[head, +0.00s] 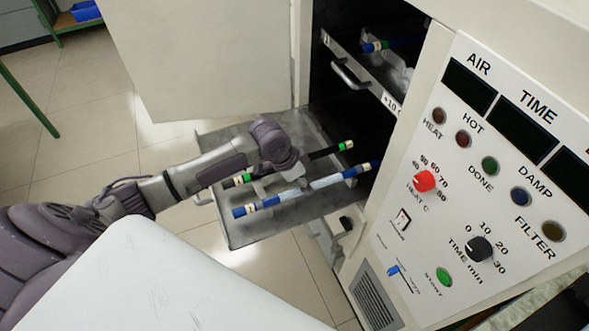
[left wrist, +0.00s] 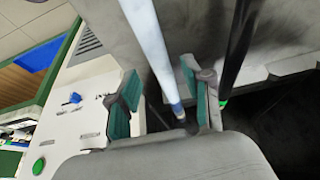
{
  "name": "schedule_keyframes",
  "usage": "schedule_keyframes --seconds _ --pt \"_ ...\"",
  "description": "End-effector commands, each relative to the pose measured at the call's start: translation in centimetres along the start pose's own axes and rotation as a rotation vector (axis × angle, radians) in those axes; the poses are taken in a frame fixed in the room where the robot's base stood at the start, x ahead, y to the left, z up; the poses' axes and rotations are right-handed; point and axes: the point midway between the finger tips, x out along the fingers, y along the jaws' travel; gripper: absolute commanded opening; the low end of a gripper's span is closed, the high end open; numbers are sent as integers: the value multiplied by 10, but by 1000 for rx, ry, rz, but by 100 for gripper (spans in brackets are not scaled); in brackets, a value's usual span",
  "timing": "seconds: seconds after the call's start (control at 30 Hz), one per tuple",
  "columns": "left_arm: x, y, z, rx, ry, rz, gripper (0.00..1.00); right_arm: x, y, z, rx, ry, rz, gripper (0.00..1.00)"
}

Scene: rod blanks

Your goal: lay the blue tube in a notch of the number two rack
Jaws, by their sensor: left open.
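A tube with blue ends and a pale blue-white middle (head: 330,181) lies across the front of the pulled-out lower rack (head: 245,238). A black tube with green bands (head: 325,152) lies behind it. My left gripper (head: 297,182) is over the lower rack at the pale tube, partly hiding it. In the left wrist view the open left gripper (left wrist: 165,103) has its teal pads on either side of the pale tube (left wrist: 148,40), with the black tube (left wrist: 236,50) outside the right finger. I cannot read a rack number. My right gripper is not in view.
An upper rack (head: 362,78) with a handle stands partly out of the cabinet, holding a tube with blue and green bands (head: 378,46). The cabinet's open door (head: 205,60) is behind my arm. The control panel (head: 490,170) is at the right.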

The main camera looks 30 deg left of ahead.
Motion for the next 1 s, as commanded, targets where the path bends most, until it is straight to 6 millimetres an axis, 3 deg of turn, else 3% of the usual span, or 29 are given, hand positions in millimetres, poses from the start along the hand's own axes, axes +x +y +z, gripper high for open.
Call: schedule_keyframes --seconds 0.2,0.43,1.0 --pt "-49 -1 0 2 2 -3 50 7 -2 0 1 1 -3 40" --pt "-83 0 0 0 1 -1 50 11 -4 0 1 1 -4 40" --pt "-91 0 0 -1 0 1 50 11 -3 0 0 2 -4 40"
